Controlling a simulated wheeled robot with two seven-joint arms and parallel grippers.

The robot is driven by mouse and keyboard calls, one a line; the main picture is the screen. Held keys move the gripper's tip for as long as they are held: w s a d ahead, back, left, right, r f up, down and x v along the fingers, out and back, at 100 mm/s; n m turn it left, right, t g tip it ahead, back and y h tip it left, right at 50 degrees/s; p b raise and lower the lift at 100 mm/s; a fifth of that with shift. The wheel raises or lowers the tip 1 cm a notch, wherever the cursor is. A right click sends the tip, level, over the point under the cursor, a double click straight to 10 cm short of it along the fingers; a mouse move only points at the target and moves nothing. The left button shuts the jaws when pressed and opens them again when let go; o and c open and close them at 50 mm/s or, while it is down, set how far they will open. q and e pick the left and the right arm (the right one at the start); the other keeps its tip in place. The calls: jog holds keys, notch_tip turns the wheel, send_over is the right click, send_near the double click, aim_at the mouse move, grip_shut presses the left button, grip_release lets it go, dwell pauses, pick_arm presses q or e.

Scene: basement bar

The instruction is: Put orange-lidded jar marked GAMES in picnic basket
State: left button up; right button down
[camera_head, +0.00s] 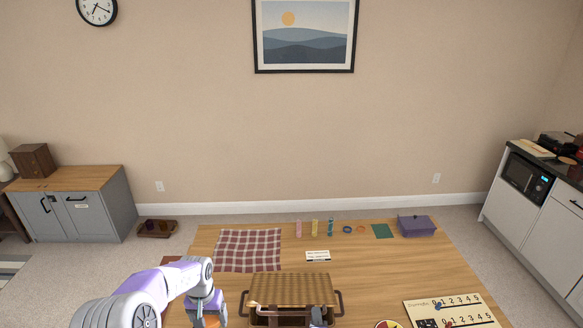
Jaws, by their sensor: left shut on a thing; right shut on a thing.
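The picnic basket (292,288) stands at the near edge of the table, with its woven lid at the back and a dark side handle at each end. My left gripper (207,315) is left of the basket, pointing down. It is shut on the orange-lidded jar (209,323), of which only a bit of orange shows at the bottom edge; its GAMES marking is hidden. My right gripper (318,318) is at the basket's front right, mostly cut off by the frame. It is shut on part of the basket, but which part is unclear.
A checked cloth (248,250) lies behind the jar. A small white sign (318,256), several small bottles (314,228), a green square (383,231) and a purple box (417,226) are farther back. A number board (450,310) lies at the right. The table middle-right is clear.

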jog(key=shift+w+r, duration=0.4)
jog(key=shift+r, duration=0.4)
jog(key=shift+w+r+g, duration=0.25)
jog(key=shift+w+r, duration=0.1)
jog(key=shift+r, duration=0.25)
jog(key=shift+w+r+g, duration=0.25)
jog(key=shift+w+r, duration=0.1)
jog(key=shift+r, duration=0.2)
jog(key=shift+w+r+g, duration=0.4)
jog(key=shift+w+r, duration=0.7)
jog(key=shift+r, duration=0.3)
jog(key=shift+w+r, duration=0.75)
jog(key=shift+r, duration=0.05)
jog(key=shift+g, duration=0.7)
jog(key=shift+w+r, duration=0.65)
jog(key=shift+w, duration=0.15)
jog(key=shift+w+r, duration=0.6)
jog(key=shift+w, duration=0.2)
